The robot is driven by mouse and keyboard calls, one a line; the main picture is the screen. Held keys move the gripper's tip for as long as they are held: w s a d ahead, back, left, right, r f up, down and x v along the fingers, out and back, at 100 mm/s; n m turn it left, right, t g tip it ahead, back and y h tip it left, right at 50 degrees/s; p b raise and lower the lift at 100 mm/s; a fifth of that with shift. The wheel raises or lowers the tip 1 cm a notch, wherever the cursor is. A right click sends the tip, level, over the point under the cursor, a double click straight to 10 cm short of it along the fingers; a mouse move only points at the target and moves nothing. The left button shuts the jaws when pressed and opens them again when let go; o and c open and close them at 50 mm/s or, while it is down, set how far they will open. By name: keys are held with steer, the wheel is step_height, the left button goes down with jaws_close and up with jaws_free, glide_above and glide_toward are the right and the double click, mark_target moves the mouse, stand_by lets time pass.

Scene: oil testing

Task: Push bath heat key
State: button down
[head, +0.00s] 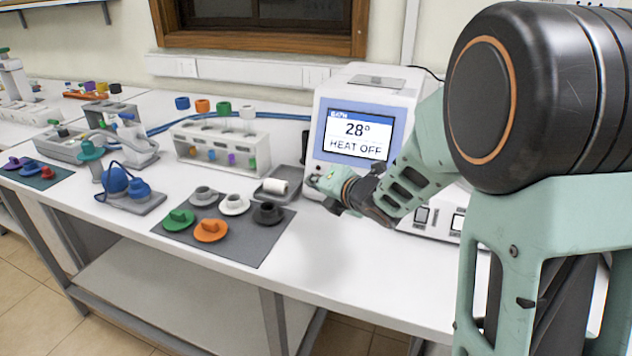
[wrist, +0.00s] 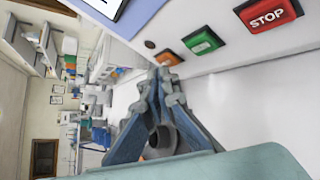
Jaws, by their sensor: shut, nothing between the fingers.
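The white bath unit (head: 317,137) stands on the bench at the right of centre. Its blue-framed screen (head: 357,136) reads 28° and HEAT OFF. In the wrist view its front carries an orange key (wrist: 168,57), a green key (wrist: 203,42) and a red STOP key (wrist: 268,15). Only the STOP label is readable; I cannot tell which is the heat key. My gripper (head: 322,183) is shut and empty, low at the unit's front. In the wrist view its closed fingertips (wrist: 163,77) are right by the orange key and partly overlap it. I cannot tell whether they touch.
A grey mat (head: 244,251) with several coloured caps lies left of my gripper. A small grey tray (head: 270,197) with a white roll and a white tube rack (head: 195,163) stand behind it. The bench front between mat and arm is clear.

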steer(key=shift+w+d+f, duration=0.15)
steer(key=shift+w+d, duration=0.05)
steer(key=shift+w, duration=0.15)
stand_by(0.7)
stand_by(0.4)
steer(key=shift+s+a+r+b, duration=0.15)
steer(key=shift+s+b, duration=0.1)
steer(key=shift+s, duration=0.1)
steer(key=shift+s+a+r+b, duration=0.15)
steer(key=shift+s+b, duration=0.1)
steer(key=shift+s, duration=0.1)
steer(key=s, duration=0.1)
steer(key=s+a+r, duration=0.1)
steer(key=s, duration=0.1)
steer(key=s+r+b, duration=0.1)
steer(key=shift+s+a, duration=0.2)
steer(key=shift+a, duration=0.1)
stand_by(0.4)
